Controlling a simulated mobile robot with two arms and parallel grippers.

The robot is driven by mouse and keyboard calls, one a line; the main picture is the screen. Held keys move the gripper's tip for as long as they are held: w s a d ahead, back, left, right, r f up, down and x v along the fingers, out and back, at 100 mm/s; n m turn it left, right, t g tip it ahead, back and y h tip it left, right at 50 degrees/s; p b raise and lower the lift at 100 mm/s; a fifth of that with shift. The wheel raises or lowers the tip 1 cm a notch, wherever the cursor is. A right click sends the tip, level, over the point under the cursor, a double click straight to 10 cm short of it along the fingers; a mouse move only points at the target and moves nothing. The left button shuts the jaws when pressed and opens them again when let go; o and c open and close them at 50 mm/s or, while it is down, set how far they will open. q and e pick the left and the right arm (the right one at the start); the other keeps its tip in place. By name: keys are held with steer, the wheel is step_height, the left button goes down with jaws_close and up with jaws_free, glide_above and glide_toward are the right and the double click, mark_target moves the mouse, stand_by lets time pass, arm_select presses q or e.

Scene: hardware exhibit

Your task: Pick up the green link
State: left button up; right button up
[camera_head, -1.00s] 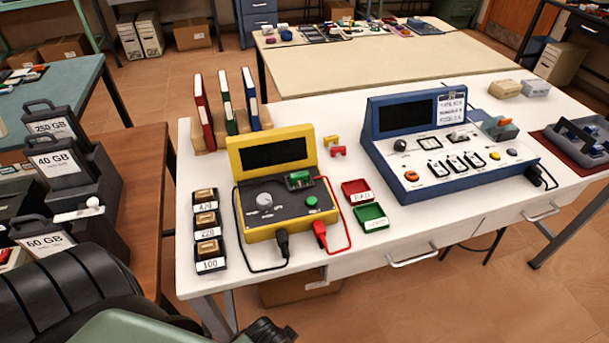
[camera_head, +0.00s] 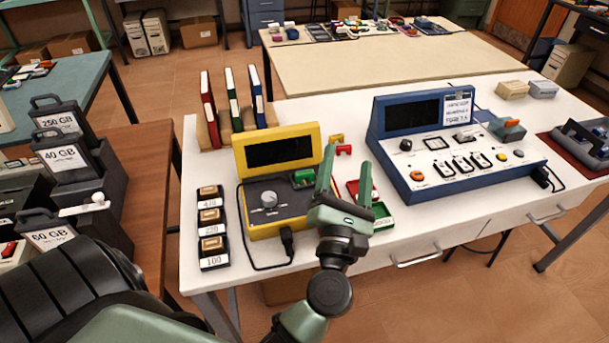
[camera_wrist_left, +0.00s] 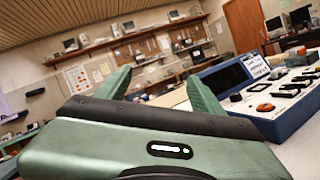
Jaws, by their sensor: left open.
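A small green block (camera_head: 303,179), which looks like the green link, sits on the dark panel of the yellow tester (camera_head: 277,147), just below its screen. My left gripper (camera_head: 345,166) is open and empty, with its fingers pointing up the picture. Its fingertips appear just to the right of the green block, apart from it. The gripper hides the tester's right side, including the green button and red plug seen earlier. The left wrist view shows the open fingers (camera_wrist_left: 158,80) with nothing between them; the green block is not seen there. My right gripper is not in view.
A blue console (camera_head: 425,140) stands to the right on the white table. Red and green trays (camera_head: 382,216) are partly behind the gripper. Three labelled component holders (camera_head: 212,229) lie left of the tester. Upright binders (camera_head: 233,103) stand behind. Small red (camera_head: 344,150) and yellow pieces lie nearby.

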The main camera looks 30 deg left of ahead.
mark_target(305, 174)
arm_select(q)
steer(key=a+f+n+g+y, duration=0.1)
steer(key=f+n+g, duration=0.1)
steer(key=a+f+n+g+y, duration=0.1)
steer(key=n+g, duration=0.1)
steer(key=n, duration=0.1)
steer(key=s+a+f+n+g+y, duration=0.1)
steer(key=a+f+n, duration=0.1)
steer(key=n, duration=0.1)
steer(key=shift+f+g, duration=0.35)
steer(key=shift+g, duration=0.05)
steer(key=f+n+g, duration=0.1)
steer(key=s+f+n+g, duration=0.1)
steer(key=f, duration=0.1)
steer(key=a+f+n+g, duration=0.1)
steer(key=shift+s+f+y, duration=0.2)
steer(key=shift+s+y, duration=0.05)
steer(key=shift+y, duration=0.05)
steer(key=shift+g, duration=0.3)
steer(key=p+x, duration=0.2)
steer(key=x, duration=0.5)
steer(key=shift+w+a, duration=0.1)
steer(key=shift+w, duration=0.05)
steer(key=shift+w+a+f, duration=0.1)
steer(key=shift+w+a, duration=0.05)
steer(key=c, duration=1.4)
